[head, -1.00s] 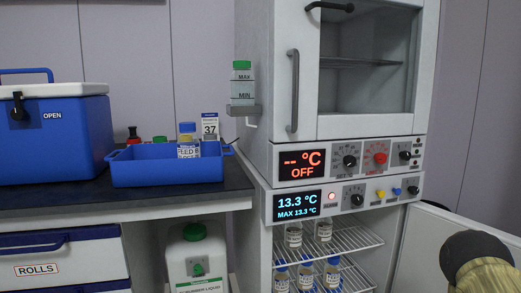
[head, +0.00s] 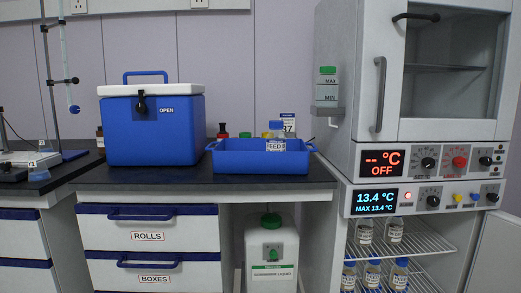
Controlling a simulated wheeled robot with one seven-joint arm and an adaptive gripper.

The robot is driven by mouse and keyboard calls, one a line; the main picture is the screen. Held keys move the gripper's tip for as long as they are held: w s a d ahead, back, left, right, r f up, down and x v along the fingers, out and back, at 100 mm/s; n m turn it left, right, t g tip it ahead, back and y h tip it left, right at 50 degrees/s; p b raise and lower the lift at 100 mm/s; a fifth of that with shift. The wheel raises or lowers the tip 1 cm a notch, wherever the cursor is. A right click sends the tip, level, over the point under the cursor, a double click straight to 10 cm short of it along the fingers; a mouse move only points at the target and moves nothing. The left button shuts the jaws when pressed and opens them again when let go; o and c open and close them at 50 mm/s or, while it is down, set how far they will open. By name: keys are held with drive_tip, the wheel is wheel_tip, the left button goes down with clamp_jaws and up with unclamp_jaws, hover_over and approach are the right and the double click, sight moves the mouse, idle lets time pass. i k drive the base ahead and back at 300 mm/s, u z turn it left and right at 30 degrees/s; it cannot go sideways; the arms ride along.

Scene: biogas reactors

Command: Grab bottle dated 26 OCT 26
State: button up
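Several labelled bottles stand on two wire shelves in the open lower cabinet at the right of the head view. The upper shelf holds a clear bottle (head: 364,231) and another beside it (head: 395,229). The lower shelf holds bottles with blue caps, one of them in the middle (head: 372,273). A bottle with a blue cap and a FEED label (head: 276,140) stands in the blue tray (head: 262,164) on the bench. The dates on the labels are too small to read. My gripper is not in view.
A blue cooler box (head: 152,130) stands on the dark bench left of the tray. A white canister (head: 270,255) stands under the bench. The cabinet's open door (head: 495,255) stands at the right edge. A lab stand is at the far left.

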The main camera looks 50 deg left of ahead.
sight(276, 139)
drive_tip(key=z, duration=0.2)
drive_tip(key=k, duration=0.5)
drive_tip(key=u, duration=1.95)
